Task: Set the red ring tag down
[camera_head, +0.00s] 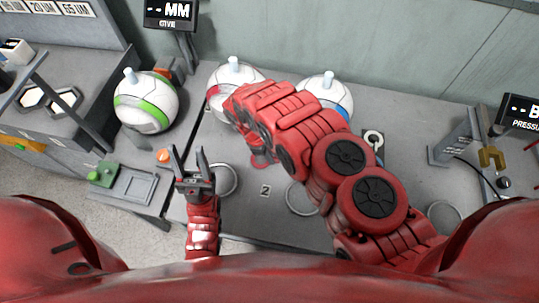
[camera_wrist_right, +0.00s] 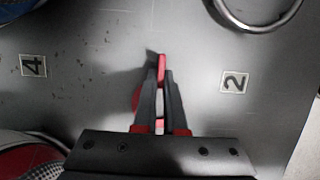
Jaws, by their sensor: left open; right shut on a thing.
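In the right wrist view, my right gripper (camera_wrist_right: 161,78) is shut on the red ring tag (camera_wrist_right: 161,66), a thin red piece seen edge-on between the dark fingertips. Most of the tag is hidden by the fingers. They are over the grey tabletop between the printed labels 4 (camera_wrist_right: 33,66) and 2 (camera_wrist_right: 235,81). I cannot tell whether the tag touches the surface. In the head view, my right arm hides most of that gripper. My left gripper (camera_head: 187,156) is open and empty, pointing up the picture at the table's left side.
Balls with a green band (camera_head: 140,112), a red band (camera_head: 216,90) and a blue band (camera_head: 345,103) stand towards the back. Metal rings (camera_head: 235,181) lie on the table. A press station (camera_head: 455,140) stands at right.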

